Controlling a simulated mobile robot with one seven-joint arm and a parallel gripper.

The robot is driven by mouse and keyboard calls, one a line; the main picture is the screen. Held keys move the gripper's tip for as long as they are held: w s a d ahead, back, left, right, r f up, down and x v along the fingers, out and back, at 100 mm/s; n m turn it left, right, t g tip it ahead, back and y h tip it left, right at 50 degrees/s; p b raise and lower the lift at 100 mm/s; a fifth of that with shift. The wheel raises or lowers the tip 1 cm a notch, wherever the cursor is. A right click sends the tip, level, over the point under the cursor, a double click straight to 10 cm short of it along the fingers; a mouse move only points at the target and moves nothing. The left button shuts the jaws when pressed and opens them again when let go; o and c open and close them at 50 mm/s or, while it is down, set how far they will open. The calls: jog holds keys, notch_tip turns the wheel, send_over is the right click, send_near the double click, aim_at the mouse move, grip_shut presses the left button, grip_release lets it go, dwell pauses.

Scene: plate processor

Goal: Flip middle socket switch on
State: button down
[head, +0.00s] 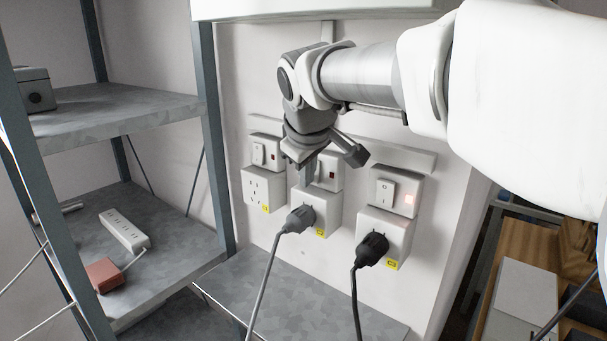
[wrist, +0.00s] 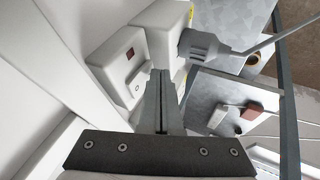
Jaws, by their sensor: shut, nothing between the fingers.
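The middle switch box (head: 330,172) is on the wall above the middle socket (head: 321,212), with a grey plug (head: 299,219) in that socket. My gripper (head: 303,182) is shut and empty, with its tips in front of the box's left part, hiding its rocker in the head view. In the wrist view, the shut fingers (wrist: 161,80) point at the box beside the rocker (wrist: 136,86); I cannot tell whether they touch it. The middle indicator (wrist: 130,53) looks dark red and unlit.
The left switch (head: 259,154) has a dark indicator above an empty socket (head: 258,189). The right switch (head: 386,190) has a lit indicator, with a black plug (head: 372,249) below. A metal shelf (head: 165,241) holding a power strip (head: 124,230) stands left.

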jog(key=shift+w+d+f, duration=0.15)
jog(key=shift+w+d, duration=0.05)
jog(key=shift+w, duration=0.05)
jog(key=shift+r+p, duration=0.7)
jog(key=shift+r, duration=0.2)
